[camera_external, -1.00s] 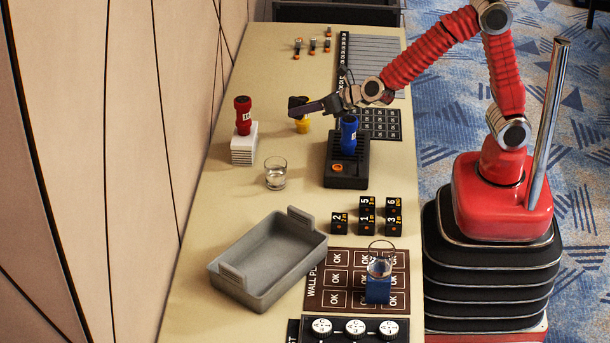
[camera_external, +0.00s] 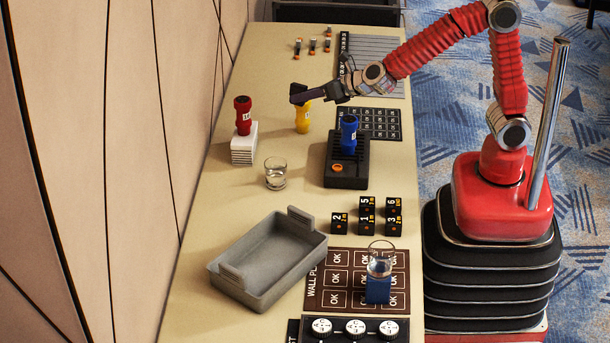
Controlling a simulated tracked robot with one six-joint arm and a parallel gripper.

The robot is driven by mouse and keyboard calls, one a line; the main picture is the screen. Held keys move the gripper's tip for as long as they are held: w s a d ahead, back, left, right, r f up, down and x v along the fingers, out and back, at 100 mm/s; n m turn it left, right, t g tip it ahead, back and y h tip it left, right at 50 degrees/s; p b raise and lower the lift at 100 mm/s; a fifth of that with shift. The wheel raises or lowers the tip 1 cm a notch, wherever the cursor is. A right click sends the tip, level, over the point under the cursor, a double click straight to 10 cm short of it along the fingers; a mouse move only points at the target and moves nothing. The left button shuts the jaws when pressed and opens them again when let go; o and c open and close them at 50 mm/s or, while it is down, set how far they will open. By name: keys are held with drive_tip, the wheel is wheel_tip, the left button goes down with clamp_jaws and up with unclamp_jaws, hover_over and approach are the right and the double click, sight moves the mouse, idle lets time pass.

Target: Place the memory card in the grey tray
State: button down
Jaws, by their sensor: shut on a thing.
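The grey tray (camera_external: 292,276) stands on the near left part of the table, empty, with raised grips at two ends. My gripper (camera_external: 298,97) is at the far middle of the table, well beyond the tray, and points left.
A red torch-like thing (camera_external: 243,117) stands on a white stack (camera_external: 243,147). A blue one (camera_external: 348,135) stands on a black box (camera_external: 345,172). A glass (camera_external: 276,172), several black numbered cubes (camera_external: 366,225) and a glass on a blue block (camera_external: 377,288) lie towards the tray.

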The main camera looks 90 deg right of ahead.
wheel_tip(320, 180, down, 14)
drive_tip(key=w+h, duration=0.1)
drive_tip(key=m+g+h, duration=0.2)
drive_tip(key=g+h, duration=0.1)
drive_tip(key=h, duration=0.1)
hover_over(304, 176)
wheel_tip(304, 176, down, 6)
drive_tip(key=shift+f, duration=0.15)
drive_tip(key=shift+a, duration=0.1)
drive_tip(key=shift+f, duration=2.9)
drive_tip(key=shift+f, duration=2.1)
drive_tip(key=shift+f, duration=0.1)
